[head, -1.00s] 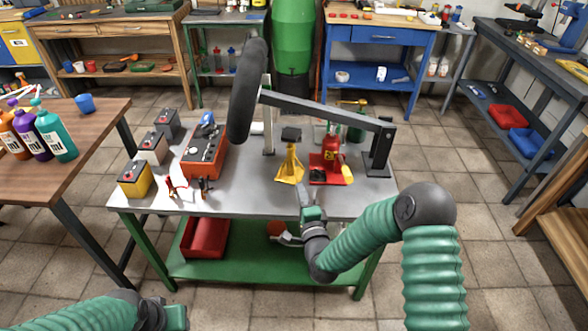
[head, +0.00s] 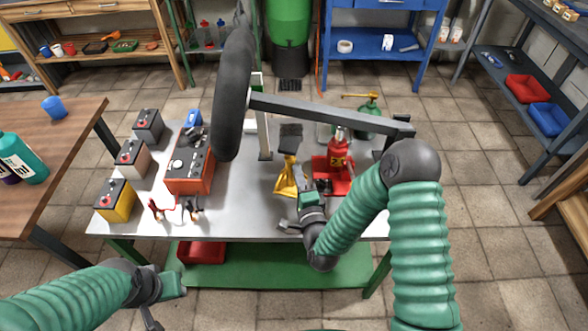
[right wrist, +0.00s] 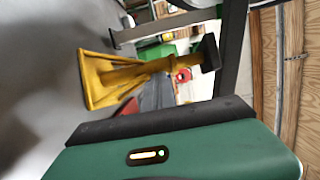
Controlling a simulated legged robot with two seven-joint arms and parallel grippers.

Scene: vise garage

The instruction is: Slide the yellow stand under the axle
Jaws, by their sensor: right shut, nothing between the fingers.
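The yellow stand (head: 286,178), with a dark flat top, stands on the grey metal tabletop. The axle is the dark grey beam (head: 325,114) running from the black wheel to a post at the right. The stand is on the near side of the beam, not below it. My right gripper (head: 307,188) is shut and empty, low at the stand's near right side; whether it touches the stand is unclear. In the right wrist view the stand (right wrist: 125,75) lies sideways just beyond the gripper. My left gripper (head: 168,285) hangs in front of the table, its fingers unclear.
The red jack (head: 338,155) on a red base stands close right of the stand. The black wheel (head: 234,95) rises at the axle's left end. An orange charger box (head: 190,168), several batteries and clamps (head: 193,208) fill the left side. The tabletop left of the stand is clear.

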